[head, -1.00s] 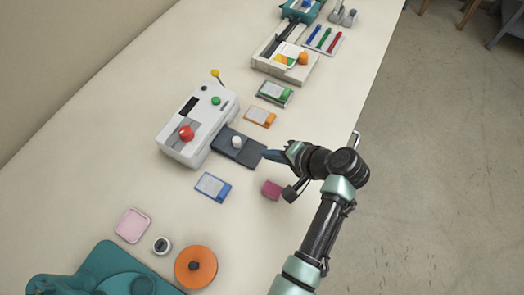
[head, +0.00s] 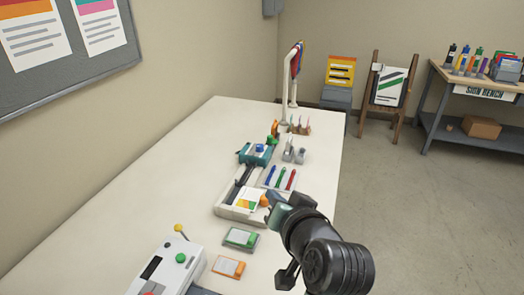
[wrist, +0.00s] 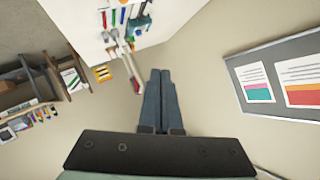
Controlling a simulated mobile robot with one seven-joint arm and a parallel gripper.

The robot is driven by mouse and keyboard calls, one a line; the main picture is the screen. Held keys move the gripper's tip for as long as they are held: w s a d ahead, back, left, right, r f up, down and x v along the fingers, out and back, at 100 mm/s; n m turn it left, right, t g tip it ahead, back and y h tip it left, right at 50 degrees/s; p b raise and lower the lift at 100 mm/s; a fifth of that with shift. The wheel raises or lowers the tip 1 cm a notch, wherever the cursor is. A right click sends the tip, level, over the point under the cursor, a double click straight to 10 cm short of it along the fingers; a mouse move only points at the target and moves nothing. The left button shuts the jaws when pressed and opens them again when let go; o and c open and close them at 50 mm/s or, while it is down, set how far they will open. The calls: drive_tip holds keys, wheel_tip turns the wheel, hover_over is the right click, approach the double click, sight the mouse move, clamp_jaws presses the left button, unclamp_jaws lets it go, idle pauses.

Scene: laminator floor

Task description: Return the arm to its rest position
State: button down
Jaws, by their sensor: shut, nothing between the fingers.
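My gripper shows in the wrist view (wrist: 161,75) with its two dark blue-grey fingers side by side and touching, nothing between them. In the head view my black and pale green arm reaches in from the lower right, above the right edge of the long cream table (head: 150,215). The fingertips are hard to make out in the head view. The wrist view looks past the fingers at the table's far end, the wall and the floor. No object is held.
A white laminator (head: 165,265) with a yellow-tipped lever stands at lower left. Green (head: 241,237) and orange (head: 229,267) cards, a paper trimmer (head: 235,211) and a pen tray (head: 280,180) lie beyond. A sign bench (head: 475,95) stands at back right. The floor on the right is clear.

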wheel_tip(320, 180, up, 14)
drive_tip(key=n+t+h, duration=0.1)
drive_tip(key=t, duration=0.4)
drive_tip(key=s+r+t+h, duration=0.1)
drive_tip(key=s+r+t, duration=0.2)
drive_tip(key=s+r, duration=0.2)
drive_tip(key=s+a+r+n+t, duration=0.1)
drive_tip(key=s+r+t, duration=0.2)
drive_tip(key=r, duration=0.9)
drive_tip(key=s+a+r+n+t+h, duration=0.1)
drive_tip(key=s+r+t, duration=0.2)
drive_tip(key=s+r, duration=0.5)
drive_tip(key=shift+s+a+r+t+h, duration=0.25)
drive_tip(key=shift+s+t+h, duration=0.05)
drive_tip(key=shift+s+t, duration=0.1)
